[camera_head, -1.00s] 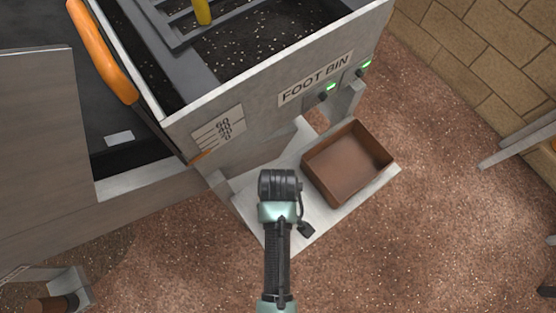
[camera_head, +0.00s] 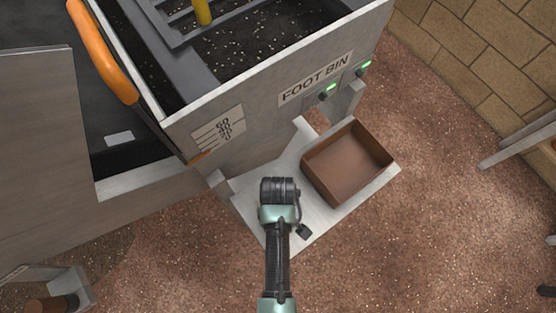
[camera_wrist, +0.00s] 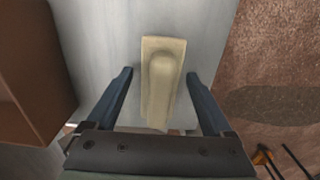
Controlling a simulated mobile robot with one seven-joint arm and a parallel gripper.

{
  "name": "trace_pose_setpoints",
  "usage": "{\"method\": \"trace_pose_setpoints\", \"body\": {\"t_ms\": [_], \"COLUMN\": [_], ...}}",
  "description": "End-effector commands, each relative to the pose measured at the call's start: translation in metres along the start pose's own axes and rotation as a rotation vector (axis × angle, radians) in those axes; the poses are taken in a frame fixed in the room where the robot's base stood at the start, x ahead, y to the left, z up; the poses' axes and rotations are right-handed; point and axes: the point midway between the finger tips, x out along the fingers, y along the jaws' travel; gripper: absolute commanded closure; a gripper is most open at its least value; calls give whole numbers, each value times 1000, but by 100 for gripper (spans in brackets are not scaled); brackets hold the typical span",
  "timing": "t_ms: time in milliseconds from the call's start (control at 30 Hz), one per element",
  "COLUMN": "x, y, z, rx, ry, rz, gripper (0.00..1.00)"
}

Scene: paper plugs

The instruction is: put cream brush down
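The cream brush (camera_wrist: 163,82) lies on the pale grey shelf (camera_wrist: 95,35) in the wrist view, with its raised rounded part facing up. My gripper (camera_wrist: 160,74) is open, with one dark blue finger on each side of the brush. A gap shows between the brush and each finger, so neither visibly touches it. In the head view my arm hangs over the left part of the same shelf (camera_head: 322,219). There, my wrist hides the fingers and the brush.
A brown open box (camera_head: 348,163) stands on the shelf to the right of my arm; its wall (camera_wrist: 30,75) fills the left of the wrist view. The grey bin housing labelled FOOT BIN (camera_head: 255,130) rises behind. Speckled reddish floor (camera_head: 430,230) lies clear to the right.

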Motion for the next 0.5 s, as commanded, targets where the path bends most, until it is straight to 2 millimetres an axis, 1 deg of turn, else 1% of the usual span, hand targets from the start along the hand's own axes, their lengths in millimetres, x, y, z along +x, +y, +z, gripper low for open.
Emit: {"method": "trace_pose_setpoints", "body": {"t_ms": [367,400,500], "x": [2,-12,-34], "y": [0,1,1], "z": [0,-1,-1], "rx": [0,0,0], "ry": [2,3,4], "rz": [1,3,3], "gripper": [15,15,15]}}
